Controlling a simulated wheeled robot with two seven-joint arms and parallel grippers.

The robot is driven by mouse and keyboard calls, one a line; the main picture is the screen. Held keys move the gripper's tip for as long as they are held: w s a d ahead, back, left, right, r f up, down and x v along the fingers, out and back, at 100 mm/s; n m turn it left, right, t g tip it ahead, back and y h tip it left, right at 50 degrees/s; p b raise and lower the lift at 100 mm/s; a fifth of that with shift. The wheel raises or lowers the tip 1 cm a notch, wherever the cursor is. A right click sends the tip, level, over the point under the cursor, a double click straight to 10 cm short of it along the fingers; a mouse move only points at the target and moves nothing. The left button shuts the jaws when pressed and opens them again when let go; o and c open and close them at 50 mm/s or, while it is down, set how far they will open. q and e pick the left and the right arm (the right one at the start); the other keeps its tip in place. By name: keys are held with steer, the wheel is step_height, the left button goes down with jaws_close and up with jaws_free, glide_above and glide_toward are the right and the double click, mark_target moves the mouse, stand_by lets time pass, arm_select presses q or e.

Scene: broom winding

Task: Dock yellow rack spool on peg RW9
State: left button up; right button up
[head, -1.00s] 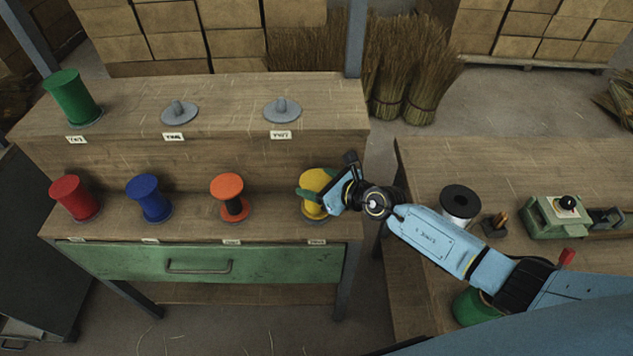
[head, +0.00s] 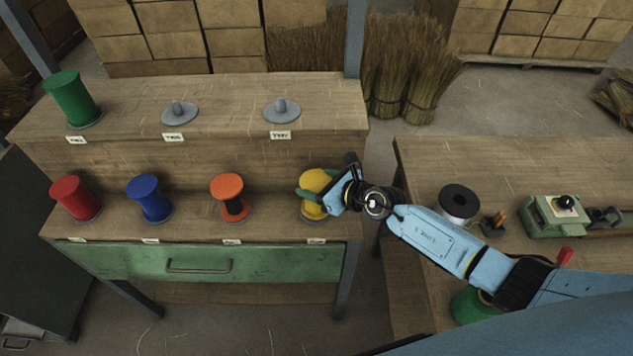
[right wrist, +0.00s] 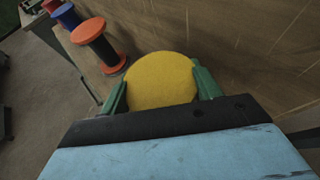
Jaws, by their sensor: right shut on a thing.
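The yellow spool (head: 316,180) stands upright at the right end of the lower shelf of the rack. My right gripper (head: 311,194) is shut on it from the right, with its green fingers around the spool's middle. In the right wrist view the yellow spool's round top (right wrist: 160,80) sits between the two green fingers. The spool's base is close to a grey disc on the shelf; whether it touches is hard to tell. Two empty grey pegs, a middle one (head: 179,111) and a right one (head: 282,109), stand on the upper shelf. Their labels are too small to read surely. My left gripper is not in view.
A green spool (head: 73,98) stands at the upper shelf's left end. Red (head: 75,198), blue (head: 150,198) and orange (head: 232,197) spools stand along the lower shelf, left of the yellow one. A workbench (head: 430,170) with a black-topped spool (head: 458,202) is at right.

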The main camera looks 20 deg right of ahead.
steer(key=shift+f+b, duration=0.55)
steer(key=shift+f, duration=0.05)
steer(key=o, duration=0.7)
steer(key=shift+o, duration=0.2)
steer(key=shift+p+v, duration=0.8)
steer(key=shift+v, duration=0.45)
steer(key=p+v, duration=0.3)
steer(key=v, duration=0.5)
steer(key=shift+s+d, duration=0.2)
steer(key=shift+r, duration=0.15)
